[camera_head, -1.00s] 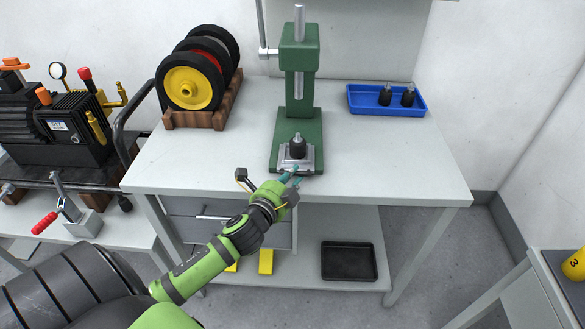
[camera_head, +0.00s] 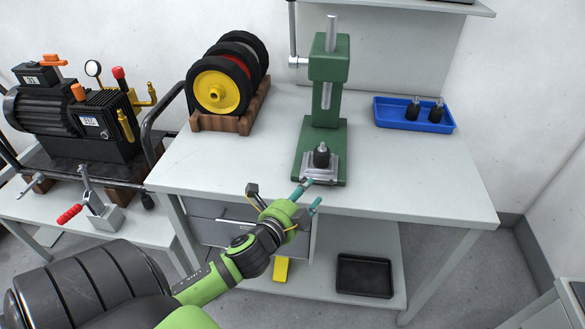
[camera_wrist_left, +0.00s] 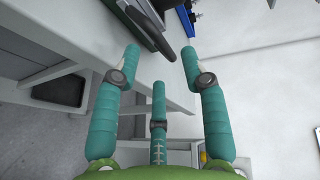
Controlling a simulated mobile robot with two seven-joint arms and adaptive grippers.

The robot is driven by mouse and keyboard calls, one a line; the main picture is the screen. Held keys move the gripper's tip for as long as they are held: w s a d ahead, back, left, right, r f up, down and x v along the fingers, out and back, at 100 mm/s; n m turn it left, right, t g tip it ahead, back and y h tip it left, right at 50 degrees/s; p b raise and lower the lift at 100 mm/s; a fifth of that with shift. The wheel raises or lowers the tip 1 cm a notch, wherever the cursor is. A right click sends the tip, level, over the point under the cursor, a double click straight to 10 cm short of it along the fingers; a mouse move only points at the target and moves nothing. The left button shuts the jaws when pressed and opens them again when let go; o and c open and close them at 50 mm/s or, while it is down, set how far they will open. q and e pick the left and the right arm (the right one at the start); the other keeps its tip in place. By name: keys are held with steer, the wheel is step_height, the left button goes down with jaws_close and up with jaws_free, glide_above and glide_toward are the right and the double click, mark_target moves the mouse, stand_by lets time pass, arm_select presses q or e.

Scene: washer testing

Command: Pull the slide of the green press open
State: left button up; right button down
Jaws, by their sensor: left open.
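The green press (camera_head: 325,120) stands on the white bench. Its silver slide (camera_head: 308,170) lies at the front of the green base, with a dark knobbed piece (camera_head: 321,157) standing on it. My left gripper (camera_head: 308,196) is open, just in front of the slide's front edge, with its teal fingers pointing toward the press. I see no contact with the slide. In the left wrist view the open fingers (camera_wrist_left: 160,60) are spread and empty, and the dark and silver front of the press (camera_wrist_left: 148,22) shows beyond them. My right gripper is out of view.
A blue tray (camera_head: 388,117) with two dark knobbed pieces stands right of the press. A wooden rack (camera_head: 222,123) with wheels stands at its left. A black tray (camera_head: 364,276) lies on the lower shelf. The bench's right front is clear.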

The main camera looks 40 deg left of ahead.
arm_select(q)
steer(key=v, duration=0.7)
steer(key=shift+s, duration=0.35)
steer(key=shift+r, duration=0.15)
steer(key=s+f+n+g, duration=0.3)
steer(key=f, duration=1.2)
steer(key=s+f+n+g, duration=0.3)
steer(key=f+g, duration=0.1)
steer(key=f, duration=1.1)
steer(key=s+d+f+n+g+h, duration=0.1)
steer(key=s+d+f+n+g, duration=0.2)
steer(key=s+f, duration=0.7)
steer(key=s+d+f+n+g+h, duration=0.1)
steer(key=s+d+f+n+g, duration=0.3)
steer(key=s+f, duration=0.6)
steer(key=s+d, duration=0.1)
steer(key=s, duration=0.4)
steer(key=shift+s+d+f+g+h, duration=0.3)
steer(key=shift+g, duration=0.1)
